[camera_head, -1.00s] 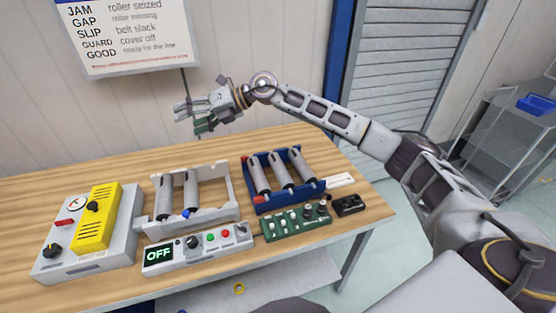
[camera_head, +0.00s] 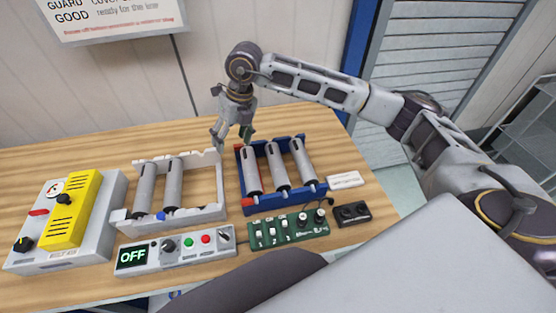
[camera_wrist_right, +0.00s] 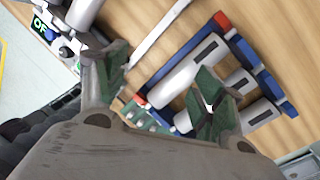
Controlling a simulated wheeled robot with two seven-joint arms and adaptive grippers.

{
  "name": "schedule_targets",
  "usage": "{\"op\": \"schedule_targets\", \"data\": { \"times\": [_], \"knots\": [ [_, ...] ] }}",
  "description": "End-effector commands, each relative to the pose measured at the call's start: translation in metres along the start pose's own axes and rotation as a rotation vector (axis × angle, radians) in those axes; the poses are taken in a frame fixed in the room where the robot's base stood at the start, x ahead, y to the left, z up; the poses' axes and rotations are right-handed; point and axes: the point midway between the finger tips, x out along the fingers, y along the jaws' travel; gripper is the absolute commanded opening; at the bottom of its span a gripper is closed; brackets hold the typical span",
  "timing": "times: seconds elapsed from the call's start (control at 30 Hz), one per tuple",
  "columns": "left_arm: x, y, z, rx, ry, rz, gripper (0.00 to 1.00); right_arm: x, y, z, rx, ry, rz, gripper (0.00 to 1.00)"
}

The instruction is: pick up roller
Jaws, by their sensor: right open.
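Three grey rollers lie side by side in the blue rack (camera_head: 262,208). The leftmost one is a roller (camera_head: 251,172) near the red corner, beside a middle roller (camera_head: 277,167) and a right roller (camera_head: 303,163). Two more grey rollers (camera_head: 146,188) lie in the white frame (camera_head: 219,186) to the left. My right gripper (camera_head: 230,138) points down above the table at the back left of the blue rack, open and empty. In the right wrist view its fingers (camera_wrist_right: 160,100) are apart, with a roller (camera_wrist_right: 186,74) beyond them. My left gripper is out of view.
A control box with a green OFF display (camera_head: 132,257), a green switch panel (camera_head: 288,230) and a black box (camera_head: 352,213) stand along the front. A grey unit with a yellow cover (camera_head: 75,212) stands at left. The back of the table (camera_head: 90,150) is clear.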

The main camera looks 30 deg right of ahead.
Motion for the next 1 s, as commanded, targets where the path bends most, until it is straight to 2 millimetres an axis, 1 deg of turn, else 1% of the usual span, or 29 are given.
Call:
{"op": "schedule_targets", "data": {
  "times": [0.37, 0.5, 0.6, 0.7, 0.8, 1.0],
  "knots": [
    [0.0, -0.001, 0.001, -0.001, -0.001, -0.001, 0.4, -0.009, -0.052, -0.021, 0.169, 0.064, -0.261, 0.69],
    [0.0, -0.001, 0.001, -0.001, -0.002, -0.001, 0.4, -0.016, -0.072, -0.034, 0.266, 0.097, -0.366, 0.69],
    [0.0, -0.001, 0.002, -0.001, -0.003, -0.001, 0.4, -0.022, -0.081, -0.044, 0.338, 0.124, -0.424, 0.69],
    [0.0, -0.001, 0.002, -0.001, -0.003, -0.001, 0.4, -0.025, -0.086, -0.049, 0.396, 0.131, -0.455, 0.69],
    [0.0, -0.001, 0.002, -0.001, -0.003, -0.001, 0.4, -0.025, -0.086, -0.049, 0.434, 0.123, -0.459, 0.69],
    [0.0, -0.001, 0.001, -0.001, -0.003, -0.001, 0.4, -0.025, -0.086, -0.049, 0.454, 0.118, -0.459, 0.69]
  ]
}}
